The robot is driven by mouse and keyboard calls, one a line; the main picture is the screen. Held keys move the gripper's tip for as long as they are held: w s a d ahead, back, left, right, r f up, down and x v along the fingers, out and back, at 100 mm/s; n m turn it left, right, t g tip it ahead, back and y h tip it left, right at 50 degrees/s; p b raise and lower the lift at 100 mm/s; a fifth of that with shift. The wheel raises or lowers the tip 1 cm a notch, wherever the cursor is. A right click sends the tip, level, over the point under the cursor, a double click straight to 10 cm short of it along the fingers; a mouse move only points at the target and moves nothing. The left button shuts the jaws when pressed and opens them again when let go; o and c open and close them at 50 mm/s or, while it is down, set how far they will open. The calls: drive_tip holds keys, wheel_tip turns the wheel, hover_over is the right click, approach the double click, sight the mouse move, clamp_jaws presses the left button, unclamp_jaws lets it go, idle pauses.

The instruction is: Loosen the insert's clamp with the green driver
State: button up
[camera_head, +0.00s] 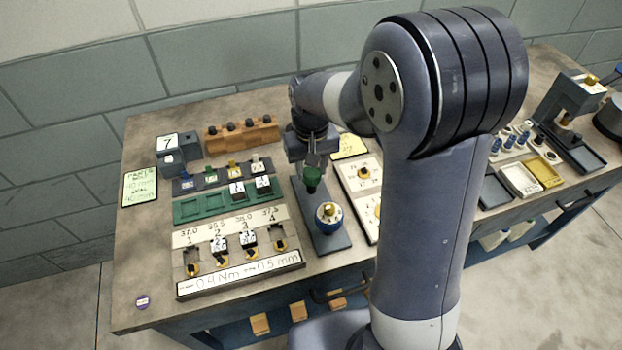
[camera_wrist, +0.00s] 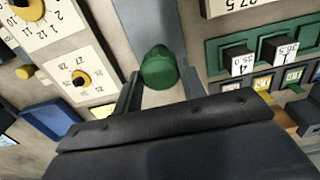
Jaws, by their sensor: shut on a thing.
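My gripper (camera_head: 312,160) is shut on the green driver (camera_head: 312,178), above the far part of a narrow grey plate (camera_head: 330,241). The wrist view shows the driver's rounded green end (camera_wrist: 160,68) between the fingers; its tip is hidden. A blue and white round piece with a yellow knob (camera_head: 328,215) sits on the plate's near end, apart from the driver. Left of it, a pale fixture (camera_head: 238,272) has several numbered bays with orange knobs, some holding white-topped blocks. I cannot tell which of these is the insert's clamp.
A green tray (camera_head: 205,207) with numbered blocks lies left of the plate. Behind it are a row of small coloured parts and a wooden rack (camera_head: 240,136). A dial panel (camera_head: 363,174) stands close on the right. My arm hides part of the bench.

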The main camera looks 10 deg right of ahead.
sight(312, 171)
drive_tip(key=shift+r+p, duration=1.5)
drive_tip(key=shift+r, duration=0.3)
